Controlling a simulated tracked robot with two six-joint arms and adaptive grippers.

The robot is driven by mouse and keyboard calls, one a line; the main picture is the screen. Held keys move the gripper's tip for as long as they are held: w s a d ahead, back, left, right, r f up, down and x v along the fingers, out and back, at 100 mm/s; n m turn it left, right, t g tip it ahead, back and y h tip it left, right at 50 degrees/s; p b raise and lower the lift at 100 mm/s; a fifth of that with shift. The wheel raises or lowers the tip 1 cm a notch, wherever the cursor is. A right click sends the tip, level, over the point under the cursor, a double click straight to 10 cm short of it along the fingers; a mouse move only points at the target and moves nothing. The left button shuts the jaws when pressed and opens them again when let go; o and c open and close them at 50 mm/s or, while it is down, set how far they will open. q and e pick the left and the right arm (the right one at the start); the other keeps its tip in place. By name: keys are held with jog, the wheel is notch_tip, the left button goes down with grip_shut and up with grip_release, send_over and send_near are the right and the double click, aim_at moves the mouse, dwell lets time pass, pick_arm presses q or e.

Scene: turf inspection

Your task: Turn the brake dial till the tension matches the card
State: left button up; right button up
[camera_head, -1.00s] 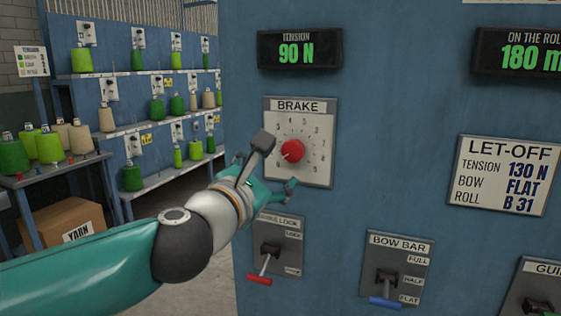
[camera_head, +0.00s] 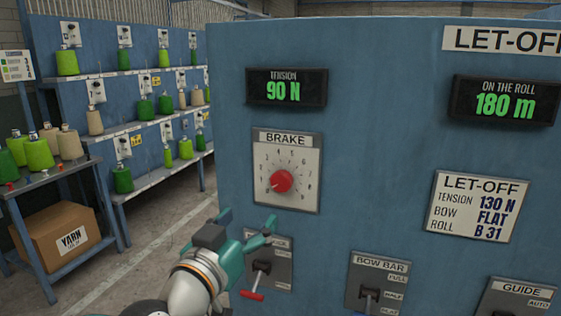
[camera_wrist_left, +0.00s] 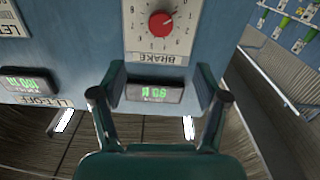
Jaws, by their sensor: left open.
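The brake dial is a red knob (camera_head: 281,181) on a pale numbered plate (camera_head: 287,151); a light mark shows on its lower left. It also shows in the left wrist view (camera_wrist_left: 161,24), where the picture is upside down. The tension display (camera_head: 286,89) above it reads 90 N. The let-off card (camera_head: 477,207) to the right reads tension 130 N, bow FLAT, roll B 31. My left gripper (camera_head: 248,219) is open and empty, below the dial and apart from it. Its spread fingers show in the left wrist view (camera_wrist_left: 161,82). My right gripper is not in view.
Below the dial is a lock lever with a red handle (camera_head: 251,295), partly hidden by my gripper. The bow bar lever (camera_head: 369,297) and guide plate (camera_head: 516,299) are lower right. A roll display (camera_head: 504,104) reads 180 m. Yarn racks and a cardboard box (camera_head: 60,238) stand left.

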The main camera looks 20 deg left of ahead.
aim_at(280, 182)
pick_arm(q)
jog(key=w, duration=1.7)
jog(key=shift+d+r, duration=0.1)
jog(key=shift+d, duration=0.15)
jog(key=c, duration=1.2)
jog(key=shift+o, duration=0.2)
jog(key=shift+p, duration=0.3)
jog(key=o, duration=1.2)
jog(key=shift+c, duration=0.2)
